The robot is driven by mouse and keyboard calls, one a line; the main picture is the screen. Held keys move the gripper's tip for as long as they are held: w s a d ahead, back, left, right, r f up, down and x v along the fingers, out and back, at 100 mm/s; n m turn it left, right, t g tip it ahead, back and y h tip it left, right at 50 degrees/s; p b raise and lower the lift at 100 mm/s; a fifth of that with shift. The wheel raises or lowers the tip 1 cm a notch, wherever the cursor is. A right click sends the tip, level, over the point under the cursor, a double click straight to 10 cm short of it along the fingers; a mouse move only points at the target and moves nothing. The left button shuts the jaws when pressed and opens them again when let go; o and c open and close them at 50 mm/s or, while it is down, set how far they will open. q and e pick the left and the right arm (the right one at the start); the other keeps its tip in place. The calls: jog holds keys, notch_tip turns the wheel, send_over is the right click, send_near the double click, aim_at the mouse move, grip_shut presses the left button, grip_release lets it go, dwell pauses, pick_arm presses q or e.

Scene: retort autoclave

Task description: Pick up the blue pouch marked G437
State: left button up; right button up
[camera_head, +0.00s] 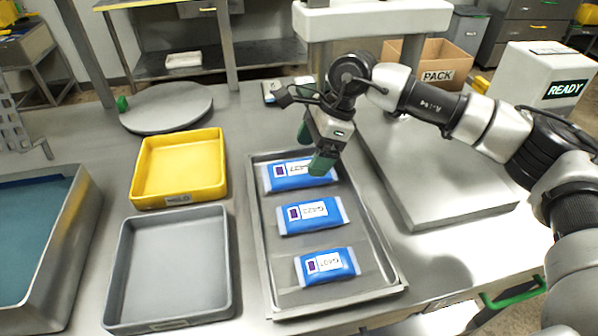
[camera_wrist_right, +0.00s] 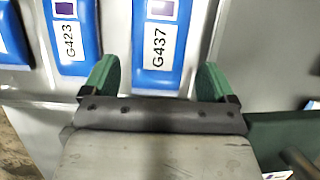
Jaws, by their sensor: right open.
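The blue pouch marked G437 (camera_wrist_right: 155,82) lies flat with its white label up in the right wrist view. In the head view it is the farthest pouch (camera_head: 287,184) in the metal tray (camera_head: 262,262), its label partly covered by my gripper. My right gripper (camera_head: 313,150) is open, its green fingers above the pouch. In the right wrist view the fingers (camera_wrist_right: 157,75) appear on either side of the pouch; I cannot tell whether they touch it. My left gripper is not in view.
A pouch marked G423 (camera_head: 311,225) and another blue pouch (camera_head: 327,277) lie nearer in the tray. Left are a yellow bin (camera_head: 138,172) and a grey bin (camera_head: 122,270), both empty. A raised metal slab (camera_head: 432,190) lies to the right. A PACK box (camera_head: 437,77) stands behind.

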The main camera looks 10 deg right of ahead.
aim_at(300, 167)
jog(key=x, duration=0.4)
jog(key=shift+a+f, duration=0.2)
jog(key=shift+a, duration=0.2)
jog(key=c, duration=0.7)
jog(key=shift+c, duration=0.3)
jog(key=shift+r, duration=0.2)
